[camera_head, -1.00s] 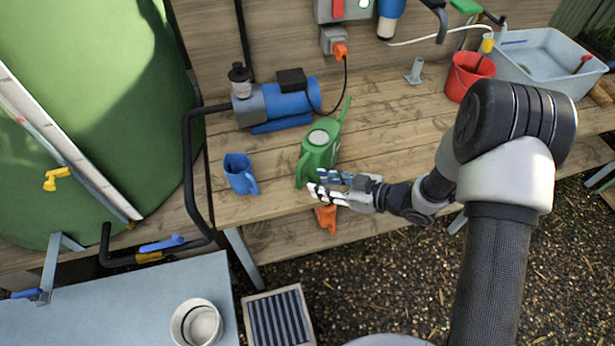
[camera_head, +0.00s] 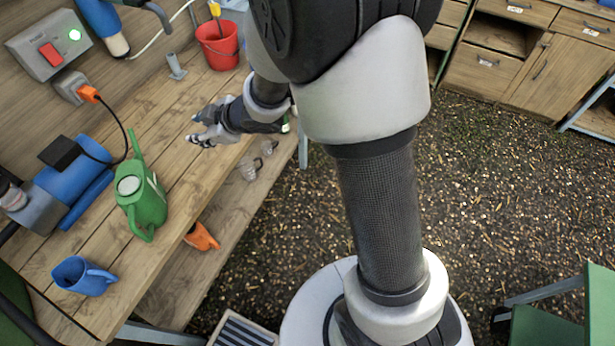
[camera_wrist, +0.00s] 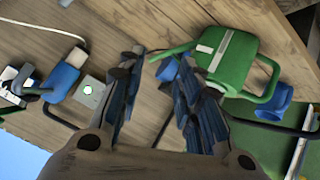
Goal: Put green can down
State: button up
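The green can is a watering can (camera_head: 143,207) with a long spout and a pale round top.
A blue jug (camera_head: 84,277) and a blue pump (camera_head: 75,180) stand near the can. A red bucket (camera_head: 217,45) stands at the back. An orange item (camera_head: 201,237) and clear vessels (camera_head: 249,168) are on the lower shelf. Gravel floor (camera_head: 500,190) lies open to the right.

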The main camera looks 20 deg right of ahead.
jog(key=s+d+r+m+h, duration=0.4)
jog(key=s+d+r, duration=0.1)
jog(key=d+r, duration=0.25)
jog(key=s+d+r+m+h, duration=0.35)
jog(key=s+d+r, duration=0.2)
jog(key=d, duration=0.25)
jog(key=s+a+m+g+y, duration=0.1)
jog(key=s+m+g, duration=0.2)
jog(key=s, duration=1.8)
jog(key=shift+r+m+g, duration=0.25)
jog(key=shift+m+g, duration=0.05)
jog(key=shift+m, duration=0.75)
jog(key=shift+s, duration=0.1)
